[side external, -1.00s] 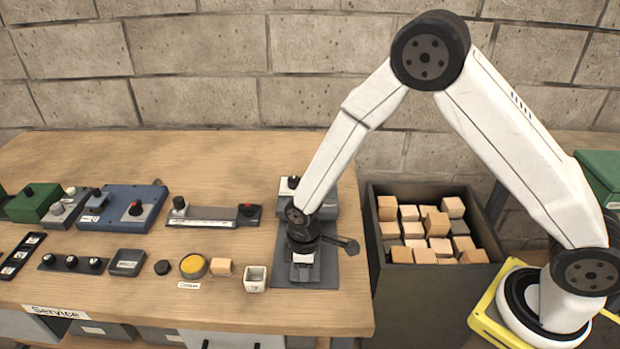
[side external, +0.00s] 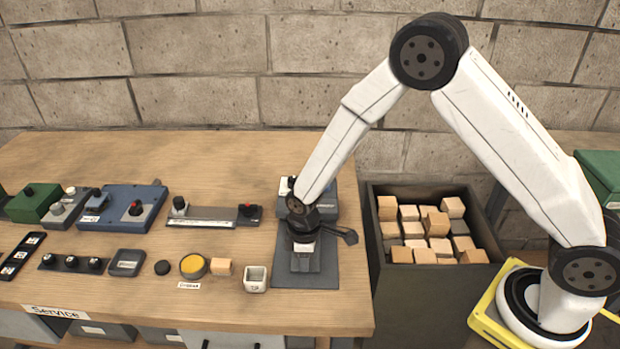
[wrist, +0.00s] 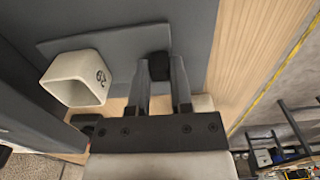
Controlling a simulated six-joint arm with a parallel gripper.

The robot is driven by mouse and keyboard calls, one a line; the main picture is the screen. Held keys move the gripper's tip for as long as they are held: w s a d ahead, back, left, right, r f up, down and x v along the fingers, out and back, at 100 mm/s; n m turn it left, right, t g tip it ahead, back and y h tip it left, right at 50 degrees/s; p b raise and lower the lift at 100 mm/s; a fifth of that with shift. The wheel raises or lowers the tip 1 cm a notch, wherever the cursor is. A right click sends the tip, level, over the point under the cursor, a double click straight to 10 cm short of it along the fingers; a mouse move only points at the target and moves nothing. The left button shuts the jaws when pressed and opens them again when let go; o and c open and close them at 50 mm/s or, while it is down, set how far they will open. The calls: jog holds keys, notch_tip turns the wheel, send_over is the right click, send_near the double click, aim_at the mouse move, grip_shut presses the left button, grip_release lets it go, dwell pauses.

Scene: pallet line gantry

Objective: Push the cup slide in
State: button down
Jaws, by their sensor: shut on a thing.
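In the wrist view a black knob (wrist: 155,64) stands at the edge of a flat grey slide plate (wrist: 105,44). My gripper (wrist: 160,68) is shut on this knob, one finger on each side. In the side view my gripper (side external: 304,265) points down over a dark grey base plate (side external: 322,272) in front of a grey device (side external: 322,193) with a black knob on top. My wrist hides most of the slide and part of the device there.
A white square cup (side external: 255,279) stands left of the base plate; it also shows in the wrist view (wrist: 70,90). A wooden block, a yellow button and several control boxes line the table further left. A bin of wooden blocks (side external: 446,292) stands right of the table edge.

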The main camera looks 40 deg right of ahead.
jog(key=w+d, duration=0.3)
jog(key=shift+w+d, duration=0.4)
jog(key=c, duration=0.5)
grip_release()
jog(key=shift+d, duration=0.1)
jog(key=shift+r, duration=0.1)
jog(key=shift+r, duration=3.8)
jog(key=shift+s+r, duration=0.1)
